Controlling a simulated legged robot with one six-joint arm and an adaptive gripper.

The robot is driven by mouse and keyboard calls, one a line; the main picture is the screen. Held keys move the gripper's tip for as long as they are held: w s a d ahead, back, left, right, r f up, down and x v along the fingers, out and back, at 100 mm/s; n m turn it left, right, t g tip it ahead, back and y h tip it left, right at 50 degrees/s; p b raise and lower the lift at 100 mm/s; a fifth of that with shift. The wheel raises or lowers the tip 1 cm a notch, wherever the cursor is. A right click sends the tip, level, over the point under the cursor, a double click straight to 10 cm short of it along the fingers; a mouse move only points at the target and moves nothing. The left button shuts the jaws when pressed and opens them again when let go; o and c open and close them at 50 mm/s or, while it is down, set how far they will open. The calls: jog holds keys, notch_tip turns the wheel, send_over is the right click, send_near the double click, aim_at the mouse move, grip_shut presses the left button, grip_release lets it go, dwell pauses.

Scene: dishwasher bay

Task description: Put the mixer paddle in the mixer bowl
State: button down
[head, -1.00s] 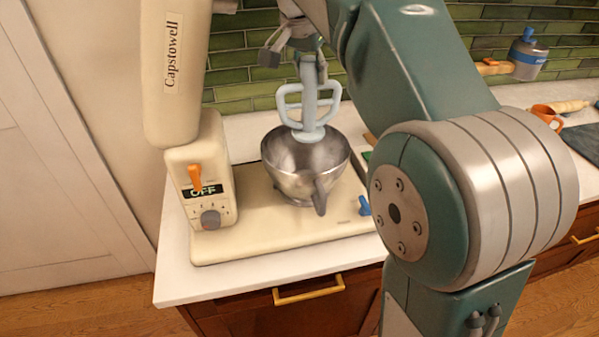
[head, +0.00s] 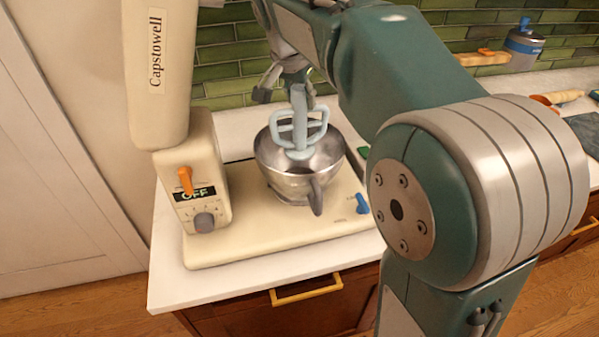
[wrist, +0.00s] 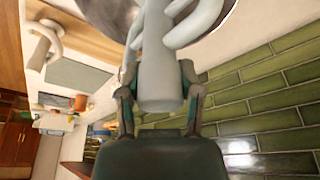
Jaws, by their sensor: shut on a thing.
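The mixer paddle (head: 299,128) is pale blue-grey with a looped frame and a straight shaft. My gripper (head: 284,88) is shut on its shaft, and the paddle hangs nearly upright with its loops down. The steel mixer bowl (head: 291,186) stands on the mixer base, its grey handle toward the front. The paddle's lower end overlaps the bowl's opening in the head view; I cannot tell how far inside the rim it is. In the wrist view the paddle's shaft (wrist: 160,70) sits between the fingers, with the bowl (wrist: 105,14) beyond it at the top.
The cream mixer (head: 160,70) has its head raised at the left, and its display reads OFF. A blue lever (head: 362,204) is on the base's right side. A blue-capped bottle (head: 523,45) stands far right. The white counter's front edge is close to the base.

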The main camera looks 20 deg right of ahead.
aim_at(300, 137)
notch_tip(300, 137, down, 10)
jog(key=shift+r, duration=0.2)
jog(key=shift+c, duration=1.3)
grip_release()
jog(key=v, duration=1.2)
jog(key=shift+r, duration=0.1)
jog(key=s+d+f+n+t+y, duration=0.1)
jog(key=s+f+n, duration=0.3)
jog(key=s, duration=0.7)
jog(key=s+d+f+n+t+y, duration=0.1)
jog(key=s+f+n, duration=0.4)
jog(key=s, duration=0.6)
notch_tip(300, 137, down, 2)
jog(key=shift+s+f+t+y, duration=0.15)
jog(key=shift+s+t+y, duration=0.2)
jog(key=shift+t, duration=0.15)
